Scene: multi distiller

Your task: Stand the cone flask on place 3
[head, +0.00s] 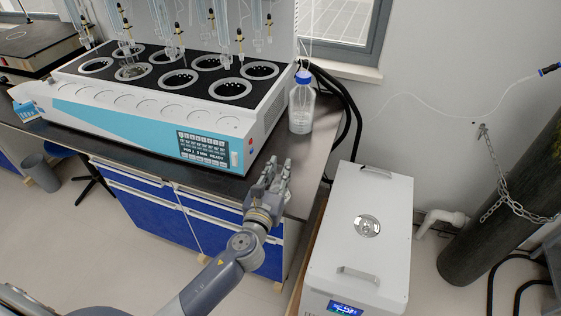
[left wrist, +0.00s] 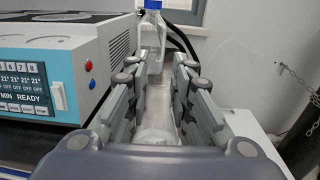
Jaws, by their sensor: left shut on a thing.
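My left gripper (head: 277,172) is over the right end of the dark bench, in front of the distiller. In the left wrist view its fingers (left wrist: 160,105) are closed around a clear glass thing (left wrist: 156,134), which I take to be the cone flask. Its shape is mostly hidden by the fingers and hard to make out. The white and blue distiller (head: 155,112) has two rows of round ringed places on its black top. Clear glassware (head: 131,72) stands in a front-row place towards the left. I cannot read place numbers. My right gripper does not show.
A clear bottle with a blue cap (head: 301,108) stands on the bench right of the distiller, beyond my left gripper. Glass tubes with black and yellow fittings (head: 240,40) hang above the places. A white box machine (head: 360,225) stands right of the bench.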

